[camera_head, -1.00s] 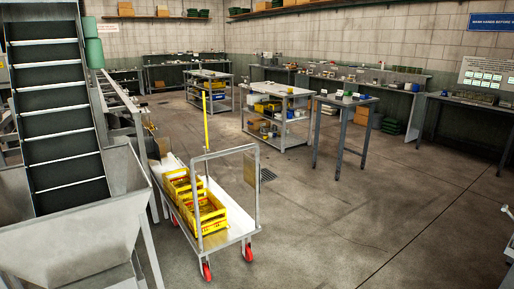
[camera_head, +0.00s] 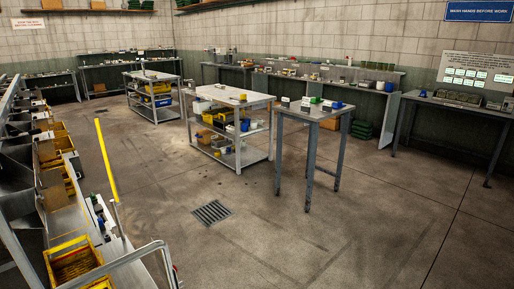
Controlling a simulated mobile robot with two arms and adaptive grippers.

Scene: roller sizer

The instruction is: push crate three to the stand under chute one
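A yellow crate (camera_head: 75,262) sits on a flat cart at the lower left, and a second yellow crate (camera_head: 100,284) is cut off by the bottom edge. I cannot read a number on either, so I cannot tell which is crate three. Several more yellow crates (camera_head: 62,147) stand in a row along the sizer at the left edge. Grey sloping chute panels (camera_head: 54,190) stand beside them. I cannot tell which is chute one, and its stand is not clearly seen. Neither of my grippers is in view.
The cart's grey push handle (camera_head: 130,262) crosses the lower left. A tall grey table (camera_head: 310,113) and a shelved white table (camera_head: 232,103) stand mid-room. The floor around the drain grate (camera_head: 211,213) is clear.

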